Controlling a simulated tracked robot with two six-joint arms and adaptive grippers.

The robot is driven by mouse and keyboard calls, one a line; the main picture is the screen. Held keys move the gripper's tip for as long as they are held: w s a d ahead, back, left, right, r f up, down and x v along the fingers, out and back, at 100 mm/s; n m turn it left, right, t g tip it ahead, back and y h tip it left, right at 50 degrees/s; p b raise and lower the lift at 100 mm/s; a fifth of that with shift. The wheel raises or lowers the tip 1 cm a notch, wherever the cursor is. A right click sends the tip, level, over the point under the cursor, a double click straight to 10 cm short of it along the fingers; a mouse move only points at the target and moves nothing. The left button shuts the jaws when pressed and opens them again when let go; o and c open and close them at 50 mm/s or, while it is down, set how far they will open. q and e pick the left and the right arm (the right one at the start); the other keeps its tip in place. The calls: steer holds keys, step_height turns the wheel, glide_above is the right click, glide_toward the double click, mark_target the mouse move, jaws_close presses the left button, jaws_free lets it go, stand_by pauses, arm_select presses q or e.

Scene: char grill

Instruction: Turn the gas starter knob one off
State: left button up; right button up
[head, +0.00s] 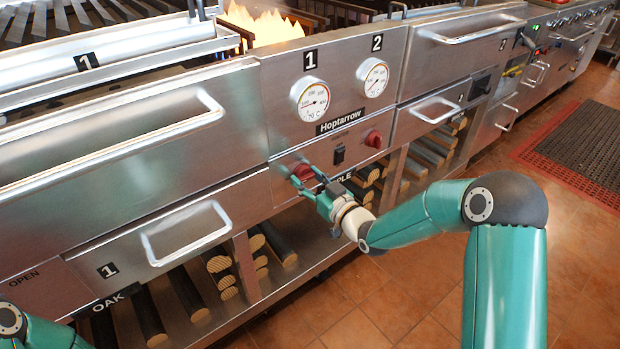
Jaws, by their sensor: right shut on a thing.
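The left red gas starter knob (303,172) sits on the steel panel below the gauge marked 1. My right gripper (305,181) reaches it from the lower right and is shut on it, with its fingers around the knob. The fingers hide part of the knob, so its exact angle is hard to tell. A second red knob (373,139) is to the right, clear of the gripper. Of my left arm, only a link shows at the bottom left corner; its gripper is out of view.
Flames (262,24) burn behind the panel at the top. A black switch (339,154) lies between the knobs. Drawer handles (187,233) stick out to the left, and logs (180,290) lie on the shelf below.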

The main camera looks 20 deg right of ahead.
steer(key=shift+d+m, duration=0.15)
steer(key=shift+m, duration=0.15)
steer(key=m+b, duration=0.2)
steer(key=m, duration=0.1)
steer(key=shift+w, duration=0.1)
steer(key=m+b, duration=0.1)
steer(key=m, duration=0.3)
steer(key=shift+r+m, duration=0.15)
steer(key=shift+m, duration=0.25)
steer(key=m, duration=0.4)
steer(key=shift+m, duration=0.3)
steer(key=m, duration=0.4)
steer(key=shift+d+m, duration=0.1)
steer(key=shift+m, duration=0.3)
steer(key=o, duration=1.2)
steer(key=shift+c, duration=0.2)
steer(key=shift+a, duration=0.2)
